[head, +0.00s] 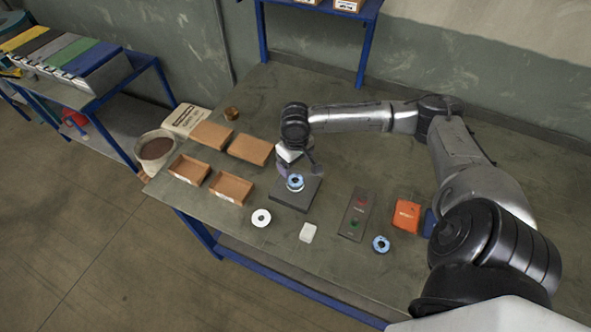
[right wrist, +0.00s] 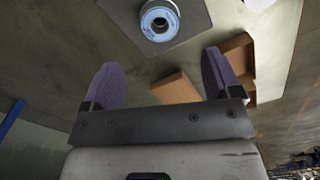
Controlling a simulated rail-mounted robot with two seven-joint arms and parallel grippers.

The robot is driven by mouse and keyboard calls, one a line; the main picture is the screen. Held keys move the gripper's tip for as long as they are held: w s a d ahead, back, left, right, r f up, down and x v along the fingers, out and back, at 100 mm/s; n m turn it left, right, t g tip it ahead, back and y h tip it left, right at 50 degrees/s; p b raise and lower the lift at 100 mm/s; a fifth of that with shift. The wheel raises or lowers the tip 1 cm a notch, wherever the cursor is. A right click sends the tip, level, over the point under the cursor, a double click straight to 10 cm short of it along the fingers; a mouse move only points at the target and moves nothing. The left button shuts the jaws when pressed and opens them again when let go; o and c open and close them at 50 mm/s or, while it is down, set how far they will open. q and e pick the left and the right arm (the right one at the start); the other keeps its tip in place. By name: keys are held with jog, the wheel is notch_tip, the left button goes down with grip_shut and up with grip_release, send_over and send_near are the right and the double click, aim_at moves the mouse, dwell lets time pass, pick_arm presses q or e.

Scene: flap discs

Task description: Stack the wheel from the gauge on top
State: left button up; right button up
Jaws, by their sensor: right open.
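The wheel also shows in the right wrist view (right wrist: 160,19). My right gripper (head: 299,169) is open and empty, close above or behind this wheel; its purple fingers (right wrist: 161,78) hold nothing. Another blue-ringed wheel (head: 381,243) lies on the table beside a dark panel with red and green marks (head: 355,214). I cannot tell which item is the gauge.
A small white block (head: 307,232) lies in front of the plate. An orange box (head: 406,214) stands right of the panel, near my right arm. Several brown trays (head: 230,187) and a bucket of dark grains (head: 155,149) are at the left. The front middle of the table is mostly clear.

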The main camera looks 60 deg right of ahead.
jog(key=s+a+f+n, duration=0.2)
jog(key=a, duration=0.4)
jog(key=s+a+f+n+t+y, duration=0.1)
jog(key=s+a+f+n, duration=0.1)
jog(key=a, duration=0.4)
jog(key=s+a+f+n, duration=0.2)
jog(key=s+a+f, duration=0.1)
jog(key=a, duration=0.4)
jog(key=shift+s+f+t+y, duration=0.15)
jog(key=shift+f+t+y, duration=0.2)
jog(key=shift+f, duration=0.4)
jog(key=s+a+t+h, duration=0.1)
jog(key=s+a, duration=0.4)
jog(key=s, duration=0.5)
jog(key=shift+s+a+r+t, duration=0.25)
jog(key=shift+s+t, duration=0.15)
jog(key=shift+t, duration=0.05)
jog(key=shift+r+h, duration=0.1)
jog(key=shift+h, duration=0.15)
notch_tip(320, 180, up, 23)
jog(key=p, duration=2.3)
jog(key=shift+f, duration=0.2)
